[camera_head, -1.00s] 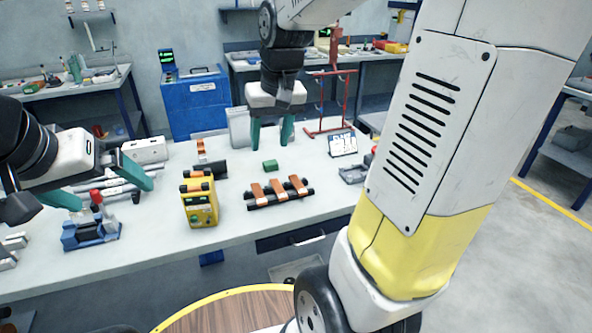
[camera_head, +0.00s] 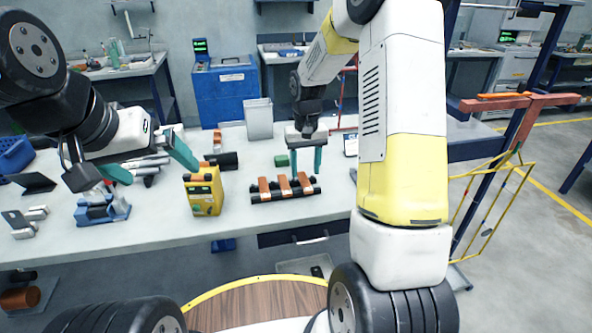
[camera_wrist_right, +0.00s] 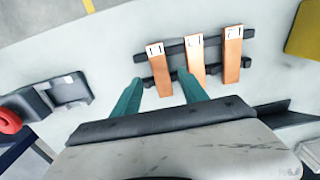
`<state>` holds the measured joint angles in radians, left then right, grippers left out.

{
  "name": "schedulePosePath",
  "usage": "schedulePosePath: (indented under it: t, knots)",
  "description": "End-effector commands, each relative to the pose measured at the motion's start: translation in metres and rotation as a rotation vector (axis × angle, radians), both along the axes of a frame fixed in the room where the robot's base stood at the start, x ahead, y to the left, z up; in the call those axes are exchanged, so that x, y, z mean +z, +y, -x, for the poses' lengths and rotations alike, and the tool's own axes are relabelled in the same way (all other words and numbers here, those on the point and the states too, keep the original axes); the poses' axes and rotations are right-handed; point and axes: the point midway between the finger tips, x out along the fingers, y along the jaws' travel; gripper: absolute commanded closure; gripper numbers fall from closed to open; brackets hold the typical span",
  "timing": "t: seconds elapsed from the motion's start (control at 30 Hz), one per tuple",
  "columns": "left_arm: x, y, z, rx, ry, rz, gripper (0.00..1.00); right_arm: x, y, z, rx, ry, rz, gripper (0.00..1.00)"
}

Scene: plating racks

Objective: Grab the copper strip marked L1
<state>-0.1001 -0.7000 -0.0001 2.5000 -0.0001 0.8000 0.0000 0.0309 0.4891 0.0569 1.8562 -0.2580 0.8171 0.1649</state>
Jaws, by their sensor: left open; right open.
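Three copper strips lie side by side across a black two-bar rack (camera_head: 270,198) on the bench. In the head view they are the left strip (camera_head: 264,189), middle strip (camera_head: 285,187) and right strip (camera_head: 305,183). In the right wrist view their white end labels are too small to read. My right gripper (camera_head: 306,173) is open at the right strip. In the right wrist view, its teal fingertips (camera_wrist_right: 160,75) lie either side of the leftmost strip (camera_wrist_right: 159,72); I cannot tell their height over it. My left gripper (camera_head: 160,172) is open and empty, left of the yellow device.
The yellow device (camera_head: 204,190) stands left of the rack. A small green block (camera_head: 281,161) and a grey bin (camera_head: 258,119) are behind it. A blue fixture (camera_head: 102,209) sits at the left. The bench front between fixture and device is clear.

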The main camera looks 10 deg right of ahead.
Motion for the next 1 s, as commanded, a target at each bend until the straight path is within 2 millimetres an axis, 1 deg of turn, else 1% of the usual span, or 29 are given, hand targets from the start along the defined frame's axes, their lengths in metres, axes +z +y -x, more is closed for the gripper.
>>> schedulePosePath:
  t: [0.03, 0.1, 0.2, 0.3, 0.47, 0.5, 0.57, 0.6, 0.73, 0.77, 1.0]
  knots:
    - [0.0, 0.0, 0.0, 0.0, 0.0, 0.0, 0.0, -0.009, 0.0, 0.003, 0.0, 0.004, -0.001, 0.49]
    - [0.0, 0.0, 0.0, 0.0, 0.0, 0.0, 0.0, -0.019, 0.0, 0.003, 0.001, 0.003, -0.001, 0.49]
    - [0.0, 0.0, 0.0, 0.0, 0.0, 0.0, 0.0, -0.029, 0.0, 0.002, 0.001, 0.002, 0.0, 0.49]
    - [0.0, 0.0, 0.0, 0.0, 0.0, 0.0, 0.0, -0.032, 0.0, 0.002, 0.001, 0.0, 0.0, 0.49]
    - [0.0, 0.0, 0.0, 0.0, 0.0, 0.0, 0.0, -0.032, 0.0, 0.002, 0.001, 0.0, 0.0, 0.49]
    - [0.0, 0.0, 0.0, 0.0, 0.0, 0.0, 0.0, -0.032, 0.0, 0.002, 0.001, 0.0, 0.0, 0.53]
    - [0.0, 0.0, 0.0, 0.0, 0.0, 0.0, 0.0, -0.032, 0.0, 0.002, 0.001, 0.0, 0.0, 0.65]
    - [0.0, 0.0, 0.0, 0.0, 0.0, 0.0, 0.0, -0.032, 0.001, 0.002, 0.001, 0.0, 0.0, 0.73]
    - [0.0, 0.0, 0.0, 0.0, 0.0, 0.0, 0.0, -0.031, 0.0, 0.002, 0.001, 0.0, 0.0, 0.98]
    - [0.0, 0.0, 0.0, 0.0, 0.0, 0.0, 0.0, -0.031, 0.0, 0.002, 0.001, 0.0, 0.0, 1.0]
    - [0.0, 0.0, 0.0, 0.0, 0.0, 0.0, 0.0, -0.031, 0.0, 0.002, 0.001, -0.001, 0.0, 1.0]
